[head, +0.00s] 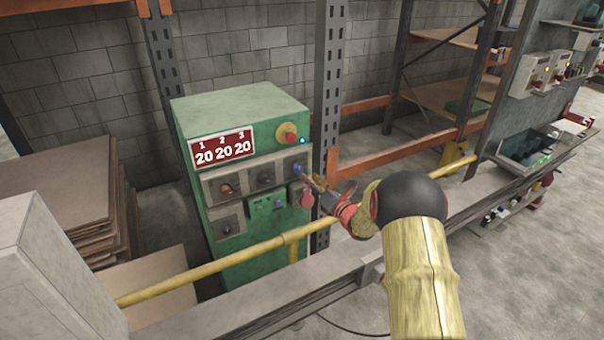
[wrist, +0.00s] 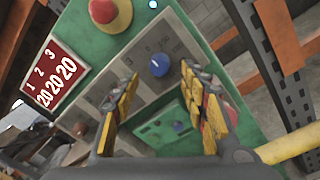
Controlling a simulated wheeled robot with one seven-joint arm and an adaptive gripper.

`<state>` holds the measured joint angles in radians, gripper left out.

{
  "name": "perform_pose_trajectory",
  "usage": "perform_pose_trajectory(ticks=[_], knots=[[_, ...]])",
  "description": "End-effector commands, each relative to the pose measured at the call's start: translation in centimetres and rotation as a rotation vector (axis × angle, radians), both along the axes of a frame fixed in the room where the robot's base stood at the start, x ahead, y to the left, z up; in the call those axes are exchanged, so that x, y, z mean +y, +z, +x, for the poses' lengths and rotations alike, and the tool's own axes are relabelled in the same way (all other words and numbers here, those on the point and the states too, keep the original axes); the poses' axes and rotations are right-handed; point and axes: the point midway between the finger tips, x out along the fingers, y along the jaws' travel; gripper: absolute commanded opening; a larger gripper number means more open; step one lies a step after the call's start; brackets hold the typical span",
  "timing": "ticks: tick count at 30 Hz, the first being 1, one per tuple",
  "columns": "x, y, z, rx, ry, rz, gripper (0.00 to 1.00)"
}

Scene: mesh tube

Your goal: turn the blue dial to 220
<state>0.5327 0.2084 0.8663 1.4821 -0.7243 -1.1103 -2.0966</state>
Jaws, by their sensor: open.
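The blue dial (head: 297,169) is on the right of the upper row of knobs on the green machine (head: 245,107). In the wrist view the blue dial (wrist: 160,65) sits on a grey plate, ahead of and between my finger pads. A red display (head: 223,147) reads 20 under each of 1, 2 and 3; it also shows at the left of the wrist view (wrist: 56,80). My gripper (wrist: 163,105) is open, its yellow pads apart and empty. In the head view my gripper (head: 312,183) is just right of the dial, partly hidden by my arm.
A yellow rail (head: 215,257) runs in front of the machine. Orange shelving beams (head: 375,155) stand to the right.

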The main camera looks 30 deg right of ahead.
Motion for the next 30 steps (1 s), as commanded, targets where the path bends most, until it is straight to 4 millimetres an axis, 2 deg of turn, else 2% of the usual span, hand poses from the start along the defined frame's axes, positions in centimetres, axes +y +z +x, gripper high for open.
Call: perform_pose_trajectory(ticks=[6,12,22,30], knots=[[0.4,-0.1,3.5,-0.002,0.001,0.000,0.44],[0.5,0.0,5.2,-0.001,0.000,0.001,0.44],[0.5,0.1,5.5,0.000,-0.001,0.002,0.43],[0.6,0.1,5.5,0.000,-0.001,0.002,0.28]])
